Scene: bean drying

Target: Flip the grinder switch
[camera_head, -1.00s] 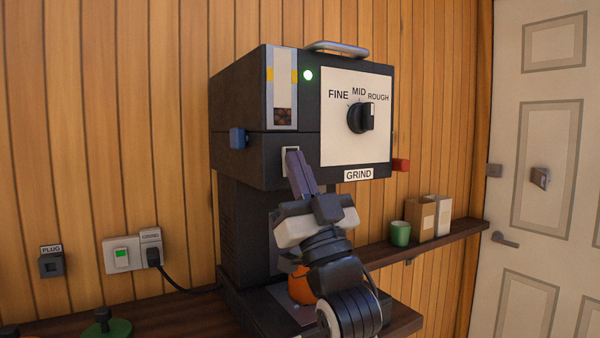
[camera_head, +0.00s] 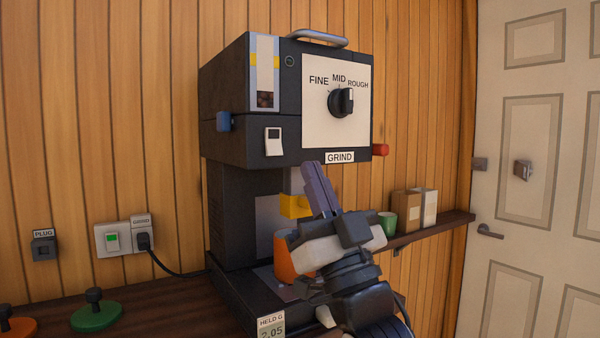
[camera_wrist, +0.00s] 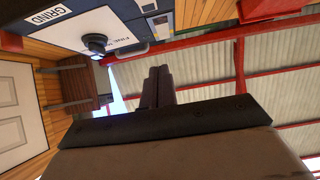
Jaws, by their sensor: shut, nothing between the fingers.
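The grinder (camera_head: 235,135) is a tall black machine against the wood wall; its top also shows sideways in the wrist view (camera_wrist: 85,15). Its switch (camera_head: 273,141) is a white rocker on the front, left of the GRIND label (camera_head: 340,157). The round lamp (camera_head: 290,61) above is dark. The black dial (camera_head: 342,102) points toward ROUGH. My gripper (camera_head: 313,168) is shut and empty, below and right of the switch, apart from it. Its closed fingers also show in the wrist view (camera_wrist: 159,75).
An orange cup (camera_head: 290,262) stands under the yellow spout (camera_head: 294,205), partly behind my gripper. A red knob (camera_head: 380,150) sticks out at the grinder's right. A green cup (camera_head: 387,222) and boxes (camera_head: 406,212) stand on the shelf. Wall sockets (camera_head: 112,239) are at left.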

